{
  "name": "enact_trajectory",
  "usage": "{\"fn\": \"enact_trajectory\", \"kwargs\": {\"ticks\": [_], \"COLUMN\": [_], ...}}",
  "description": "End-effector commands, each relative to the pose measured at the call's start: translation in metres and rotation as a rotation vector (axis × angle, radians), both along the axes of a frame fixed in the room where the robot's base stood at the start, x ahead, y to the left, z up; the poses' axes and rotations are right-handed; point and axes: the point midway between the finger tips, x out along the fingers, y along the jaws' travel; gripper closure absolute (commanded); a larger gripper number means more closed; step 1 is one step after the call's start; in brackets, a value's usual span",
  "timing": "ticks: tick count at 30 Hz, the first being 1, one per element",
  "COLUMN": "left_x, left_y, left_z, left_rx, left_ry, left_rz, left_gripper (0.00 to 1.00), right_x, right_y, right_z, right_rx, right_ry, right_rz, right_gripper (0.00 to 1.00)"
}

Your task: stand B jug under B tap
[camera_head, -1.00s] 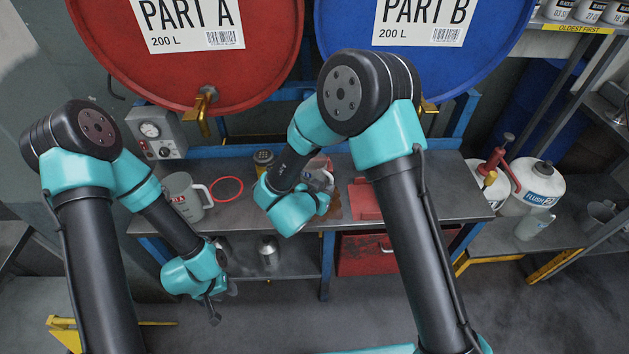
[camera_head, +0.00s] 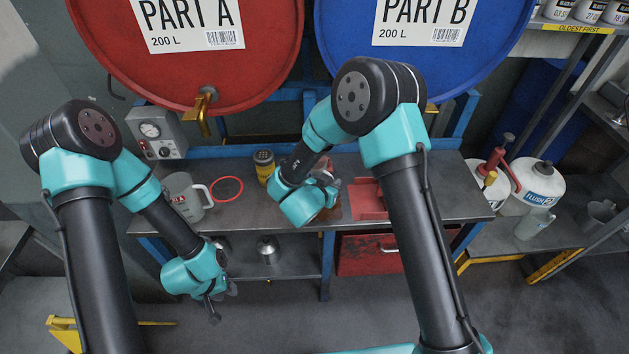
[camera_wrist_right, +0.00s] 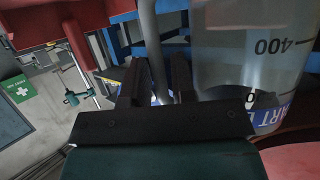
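The B jug (camera_wrist_right: 250,55) is a clear measuring jug with a "400" mark and a blue-and-white "PART B" label, close at the right of the right wrist view. Its grey handle (camera_wrist_right: 150,35) runs down between the fingers of my right gripper (camera_wrist_right: 157,75); whether they press on it is unclear. In the head view my right gripper (camera_head: 333,188) is over the bench, hiding most of this jug. The B tap (camera_head: 431,107) shows only as a bit of brass behind my right arm. My left gripper (camera_head: 214,307) hangs in front of the bench, its fingers too small to judge.
The blue PART B drum (camera_head: 490,30) and red PART A drum (camera_head: 270,50) lie above the bench (camera_head: 440,200). A second jug (camera_head: 184,194) stands by a red ring (camera_head: 227,189).

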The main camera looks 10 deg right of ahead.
Motion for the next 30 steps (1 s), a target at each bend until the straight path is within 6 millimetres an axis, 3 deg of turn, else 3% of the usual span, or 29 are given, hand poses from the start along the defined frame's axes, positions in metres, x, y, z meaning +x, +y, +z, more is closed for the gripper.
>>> {"fn": "enact_trajectory", "kwargs": {"ticks": [2, 10, 24, 30], "left_x": [0.000, 0.000, 0.000, 0.000], "left_y": [0.000, 0.000, 0.000, 0.000], "left_z": [0.000, 0.000, 0.000, 0.000], "left_rx": [0.000, 0.000, 0.000, 0.000], "left_ry": [0.000, 0.000, 0.000, 0.000], "left_rz": [0.000, 0.000, 0.000, 0.000], "left_gripper": [0.62, 0.62, 0.62, 0.62], "right_x": [0.000, 0.000, 0.000, 0.000], "right_y": [0.000, 0.000, 0.000, 0.000], "right_z": [0.000, 0.000, 0.001, 0.012], "right_rx": [0.000, 0.000, 0.000, 0.002], "right_ry": [0.000, 0.000, -0.001, -0.004], "right_rz": [0.000, 0.000, 0.000, -0.002], "right_gripper": [0.76, 1.00, 1.00, 1.00]}}
